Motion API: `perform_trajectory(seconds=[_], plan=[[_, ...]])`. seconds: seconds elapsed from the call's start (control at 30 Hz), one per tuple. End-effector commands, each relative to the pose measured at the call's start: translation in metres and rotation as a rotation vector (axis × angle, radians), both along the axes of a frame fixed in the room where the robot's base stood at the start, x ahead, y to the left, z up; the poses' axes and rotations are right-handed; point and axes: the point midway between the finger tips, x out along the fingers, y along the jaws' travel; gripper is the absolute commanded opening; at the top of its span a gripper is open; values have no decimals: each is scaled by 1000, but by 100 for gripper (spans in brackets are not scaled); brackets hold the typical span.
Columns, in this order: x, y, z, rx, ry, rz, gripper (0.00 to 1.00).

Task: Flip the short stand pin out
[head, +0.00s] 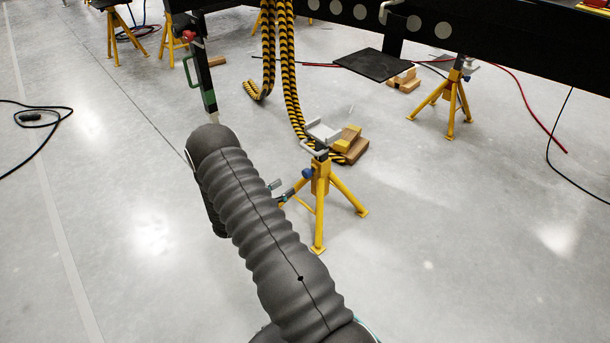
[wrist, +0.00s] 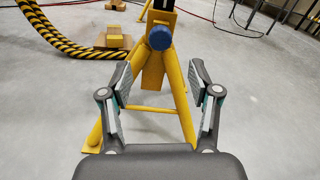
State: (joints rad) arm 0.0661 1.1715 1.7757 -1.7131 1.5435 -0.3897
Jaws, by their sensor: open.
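A yellow tripod stand (head: 320,185) stands on the floor near the middle of the head view, with a pale grey cradle (head: 323,131) on top. The round blue end of its pin (head: 307,173) sticks out from the post toward my gripper. In the wrist view the blue pin end (wrist: 160,38) is at the top centre, in front of the yellow post (wrist: 153,73). My gripper (wrist: 160,80) is open and empty, its fingers left and right of the post in the picture, with the pin beyond the fingertips. In the head view my arm partly hides the gripper (head: 282,190).
Wooden and yellow blocks (head: 354,150) lie behind the stand. A black and yellow striped hose (head: 290,80) hangs beside it. Another yellow stand (head: 445,100) is farther right, under the dark chassis beam (head: 530,45). The floor in front and to the right is clear.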

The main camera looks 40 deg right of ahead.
Motion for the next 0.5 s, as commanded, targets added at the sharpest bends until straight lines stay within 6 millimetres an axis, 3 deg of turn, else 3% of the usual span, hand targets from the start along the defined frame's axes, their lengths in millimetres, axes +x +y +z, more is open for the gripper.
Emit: perform_trajectory(seconds=[0.3,0.5], plan=[[4,-60,0,0,-2,-4,62],[6,-87,0,2,-2,-3,62]])
